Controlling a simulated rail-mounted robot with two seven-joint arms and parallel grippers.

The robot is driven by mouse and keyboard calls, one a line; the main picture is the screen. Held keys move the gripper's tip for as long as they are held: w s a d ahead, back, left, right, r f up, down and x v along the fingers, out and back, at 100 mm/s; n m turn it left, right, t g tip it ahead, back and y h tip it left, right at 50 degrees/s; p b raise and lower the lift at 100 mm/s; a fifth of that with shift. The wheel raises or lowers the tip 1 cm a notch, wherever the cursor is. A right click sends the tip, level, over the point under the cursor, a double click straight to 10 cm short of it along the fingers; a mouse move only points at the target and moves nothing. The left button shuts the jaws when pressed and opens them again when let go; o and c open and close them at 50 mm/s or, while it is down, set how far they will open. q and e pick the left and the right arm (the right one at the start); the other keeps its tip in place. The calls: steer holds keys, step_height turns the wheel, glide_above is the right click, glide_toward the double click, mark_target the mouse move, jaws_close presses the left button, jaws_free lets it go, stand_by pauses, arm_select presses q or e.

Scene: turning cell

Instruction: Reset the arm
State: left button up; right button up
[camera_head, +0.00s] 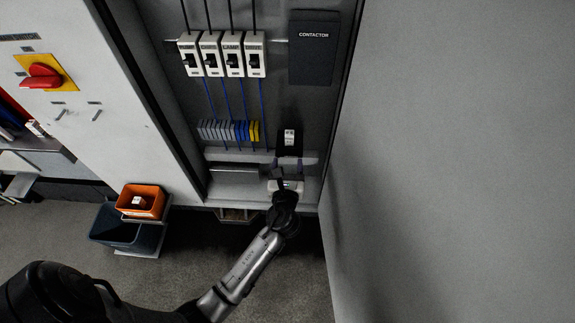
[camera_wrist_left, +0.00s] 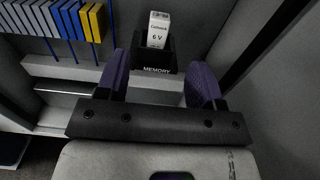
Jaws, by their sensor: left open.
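My left arm (camera_head: 245,270) reaches up from the bottom of the head view into the open cabinet. My left gripper (camera_head: 286,164) is open, near the cabinet's lower shelf. In the left wrist view its two purple fingers (camera_wrist_left: 161,80) are spread apart with nothing between their tips. Just beyond them is a black holder marked MEMORY (camera_wrist_left: 156,70). A white block marked 6 V (camera_wrist_left: 158,30) stands upright in that holder; it also shows small in the head view (camera_head: 289,137). My right gripper is not in view.
Labelled breakers (camera_head: 222,55) hang in a row above grey, blue and yellow terminals (camera_head: 228,131). A dark CONTACTOR box (camera_head: 314,48) is at upper right. An orange bin (camera_head: 142,200) and a dark blue bin (camera_head: 118,232) stand left. A grey panel (camera_head: 460,150) bounds the right side.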

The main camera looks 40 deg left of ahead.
arm_select(q)
steer(key=shift+n, duration=0.3)
steer(key=s+a+f+n+g, duration=0.25)
steer(key=n+g, duration=0.25)
steer(key=n, duration=1.2)
steer(key=s+d+n+g+h, duration=0.3)
steer(key=s+d+n+h, duration=0.75)
steer(key=s, duration=0.35)
steer(key=s+f+m+g, duration=0.25)
steer(key=s+f, duration=0.35)
steer(key=s, duration=0.6)
step_height(320, 180, up, 15)
steer(key=n+p, duration=0.1)
steer(key=p, duration=1.4)
steer(key=shift+s+d, duration=0.3)
